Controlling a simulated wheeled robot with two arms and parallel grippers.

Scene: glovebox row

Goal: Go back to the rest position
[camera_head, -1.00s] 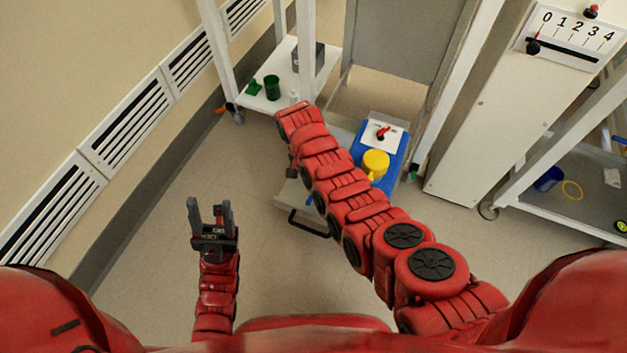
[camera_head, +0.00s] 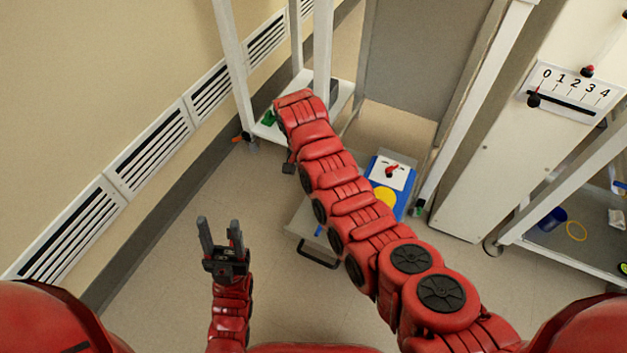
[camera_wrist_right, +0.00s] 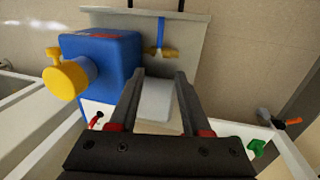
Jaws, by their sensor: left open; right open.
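My left gripper (camera_head: 219,224) is open and empty, held above bare floor at the lower left of the head view. My red right arm reaches up across the middle of the head view. Its gripper is mostly hidden behind the arm there. In the right wrist view the right gripper (camera_wrist_right: 160,76) is open. A pale grey block (camera_wrist_right: 156,98) shows between its fingers; I cannot tell how far beyond them it is. A blue box (camera_wrist_right: 110,58) with a yellow cylinder (camera_wrist_right: 66,78) is left of the fingers. The blue box (camera_head: 381,168) is partly behind my right arm in the head view.
A cabinet with a 0-to-4 scale (camera_head: 569,90) and a shelf with a blue cup (camera_head: 551,219) are right. A vented wall runs along the left. Floor near my left gripper is clear.

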